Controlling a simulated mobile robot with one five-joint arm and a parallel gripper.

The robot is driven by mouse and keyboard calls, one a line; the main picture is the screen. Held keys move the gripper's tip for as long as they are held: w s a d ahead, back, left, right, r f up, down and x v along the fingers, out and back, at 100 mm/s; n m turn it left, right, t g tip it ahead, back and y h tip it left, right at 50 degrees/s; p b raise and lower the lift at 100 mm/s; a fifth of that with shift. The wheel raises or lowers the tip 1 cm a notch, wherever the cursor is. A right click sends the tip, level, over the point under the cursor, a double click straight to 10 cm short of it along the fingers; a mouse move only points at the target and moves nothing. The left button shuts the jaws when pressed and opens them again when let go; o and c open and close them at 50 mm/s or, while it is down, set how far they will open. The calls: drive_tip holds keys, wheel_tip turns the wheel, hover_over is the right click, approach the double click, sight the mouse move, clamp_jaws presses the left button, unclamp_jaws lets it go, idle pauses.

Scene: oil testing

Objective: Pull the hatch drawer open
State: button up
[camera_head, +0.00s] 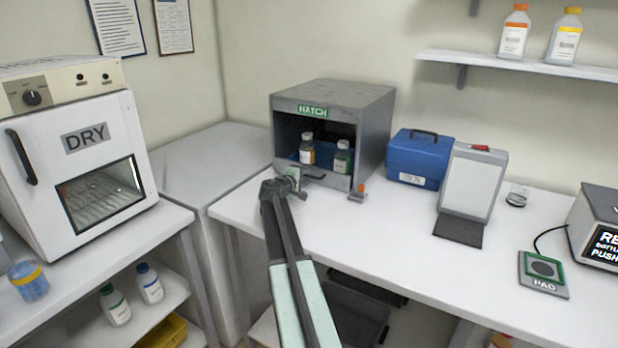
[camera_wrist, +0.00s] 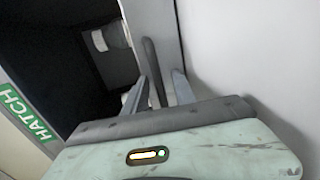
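The hatch (camera_head: 372,112) is a grey box on the white bench, with a green HATCH label and an open, dark front. Its drawer front (camera_head: 338,181) is the low grey panel at the bottom, and it looks flush with the box. A dark bar handle (camera_head: 316,177) sticks out from it. My gripper (camera_head: 298,184) is at the left part of the drawer front. In the wrist view, the handle (camera_wrist: 152,68) lies between the two spread fingers of my gripper (camera_wrist: 160,92), with a gap to the right finger. Contact with the left finger is unclear.
Two small bottles (camera_head: 307,149) stand in a blue holder inside the hatch. A small grey piece with an orange top (camera_head: 358,192) stands right of the drawer front. A blue case (camera_head: 420,155) is farther right. The bench (camera_head: 300,225) in front is mostly clear.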

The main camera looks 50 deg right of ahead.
drive_tip(key=shift+a, duration=0.1)
clamp_jaws()
idle(0.8)
idle(0.4)
